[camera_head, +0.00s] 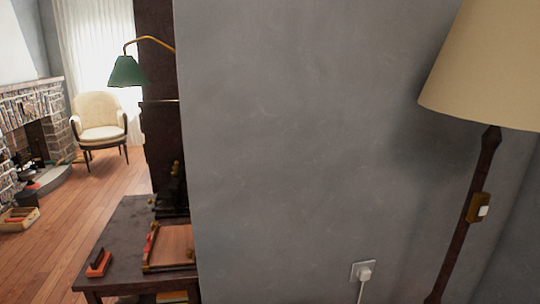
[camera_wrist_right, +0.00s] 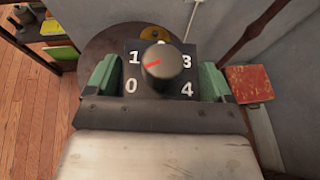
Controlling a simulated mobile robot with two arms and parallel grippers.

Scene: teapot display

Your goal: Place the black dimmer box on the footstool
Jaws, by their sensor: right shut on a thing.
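No footstool shows in the head view. My left gripper is in neither view.
A round brown surface (camera_wrist_right: 98,46) lies behind the box. In the head view, a grey wall (camera_head: 300,130) fills the middle. A floor lamp (camera_head: 468,215) and a plugged socket (camera_head: 362,271) are at right. A dark table (camera_head: 122,238) with a tray stands at left.

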